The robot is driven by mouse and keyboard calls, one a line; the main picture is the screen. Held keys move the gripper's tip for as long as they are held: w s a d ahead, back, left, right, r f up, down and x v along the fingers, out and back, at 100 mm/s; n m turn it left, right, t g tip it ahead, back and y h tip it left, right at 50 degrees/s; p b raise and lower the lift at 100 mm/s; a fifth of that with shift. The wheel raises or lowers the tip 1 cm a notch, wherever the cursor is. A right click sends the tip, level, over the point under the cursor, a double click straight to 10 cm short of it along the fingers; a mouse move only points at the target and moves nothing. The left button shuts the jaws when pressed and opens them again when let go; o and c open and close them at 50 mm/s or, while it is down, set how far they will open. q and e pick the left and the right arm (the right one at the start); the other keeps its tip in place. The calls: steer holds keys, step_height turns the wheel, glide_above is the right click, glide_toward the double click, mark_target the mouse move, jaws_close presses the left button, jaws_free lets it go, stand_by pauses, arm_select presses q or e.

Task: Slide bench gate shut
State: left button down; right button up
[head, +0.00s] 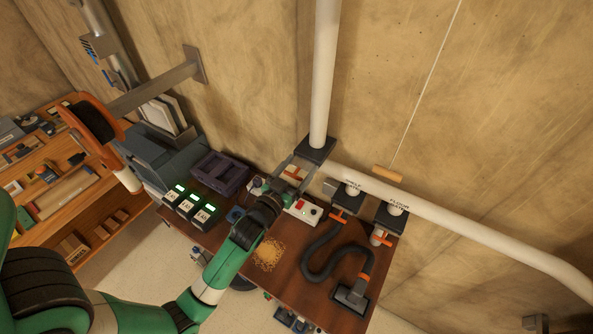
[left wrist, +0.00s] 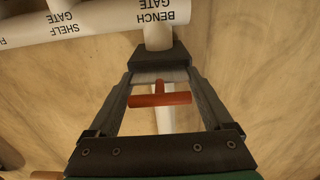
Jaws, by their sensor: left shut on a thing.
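The bench gate (left wrist: 160,62) is a dark block on a white pipe stub, under the upside-down "BENCH GATE" lettering in the left wrist view. Its orange-red T-handle (left wrist: 160,100) stands a short stem's length from the block. My left gripper (head: 291,171) reaches in from the lower left, at the left end of the white pipe. In the left wrist view its fingers lie on both sides of the handle, shut on it. My right gripper is not in view.
The shelf gate (head: 346,198) and floor gate (head: 391,217) hang from the white pipe (head: 450,225) to the right. Below are a brown bench (head: 308,276), sawdust (head: 268,253), a dark hose (head: 318,255) and a red-buttoned box (head: 304,211). A cord with a wooden pull (head: 387,173) hangs behind.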

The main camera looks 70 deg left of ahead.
arm_select(q)
jaws_free()
steer(key=b+v, duration=0.2)
steer(key=v, duration=0.9)
steer(key=shift+s+d, duration=0.2)
steer(key=shift+d, duration=0.05)
